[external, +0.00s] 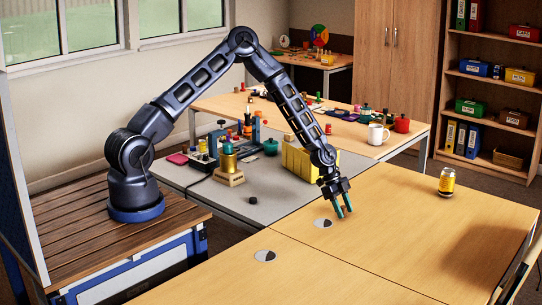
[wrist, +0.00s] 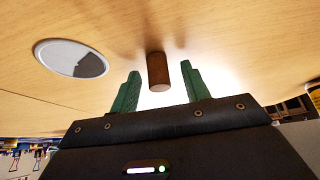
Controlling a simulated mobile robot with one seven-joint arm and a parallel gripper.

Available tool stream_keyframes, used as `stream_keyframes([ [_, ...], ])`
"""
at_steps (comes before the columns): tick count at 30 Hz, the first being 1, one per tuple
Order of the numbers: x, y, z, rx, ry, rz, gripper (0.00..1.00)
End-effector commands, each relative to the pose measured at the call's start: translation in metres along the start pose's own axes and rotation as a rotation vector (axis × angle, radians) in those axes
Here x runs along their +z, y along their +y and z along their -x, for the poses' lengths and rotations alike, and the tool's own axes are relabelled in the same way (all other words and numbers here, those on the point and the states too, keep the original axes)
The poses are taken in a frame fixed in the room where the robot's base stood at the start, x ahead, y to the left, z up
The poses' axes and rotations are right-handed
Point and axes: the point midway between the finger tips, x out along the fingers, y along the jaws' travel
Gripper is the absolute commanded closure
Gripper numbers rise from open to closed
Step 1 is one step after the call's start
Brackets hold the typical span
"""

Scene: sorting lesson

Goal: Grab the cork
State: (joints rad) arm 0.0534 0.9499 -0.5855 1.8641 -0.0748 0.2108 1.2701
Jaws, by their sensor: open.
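The cork (wrist: 157,72) is a small brown cylinder in the wrist view, standing out against the pale wooden table top. My gripper (external: 342,210) points down low over the near wooden table in the external view. In the wrist view its two green fingers (wrist: 160,68) are apart, one on each side of the cork, with a gap on both sides. The fingers are open and hold nothing. I cannot make out the cork in the external view, where the gripper hides that spot.
A round cable cap (external: 323,223) lies in the table top (external: 410,245) beside my gripper, with another (external: 265,256) nearer. A yellow can (external: 446,181) stands to the right. A yellow box (external: 303,160) and other items crowd the grey mat behind. Table around the gripper is clear.

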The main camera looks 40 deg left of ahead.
Motion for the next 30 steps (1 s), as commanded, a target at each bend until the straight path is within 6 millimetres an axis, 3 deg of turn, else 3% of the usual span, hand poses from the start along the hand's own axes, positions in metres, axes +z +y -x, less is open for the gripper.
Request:
stream_keyframes([
  [4, 0.0, 0.0, 0.0, 0.0, 0.0, 0.0, 0.57],
  [11, 0.0, 0.0, 0.001, 0.0, 0.0, 0.0, 1.0],
  [23, -0.001, 0.0, 0.003, 0.0, 0.0, 0.0, 1.0],
  [30, -0.016, 0.0, 0.029, -0.002, 0.0, -0.001, 1.0],
])
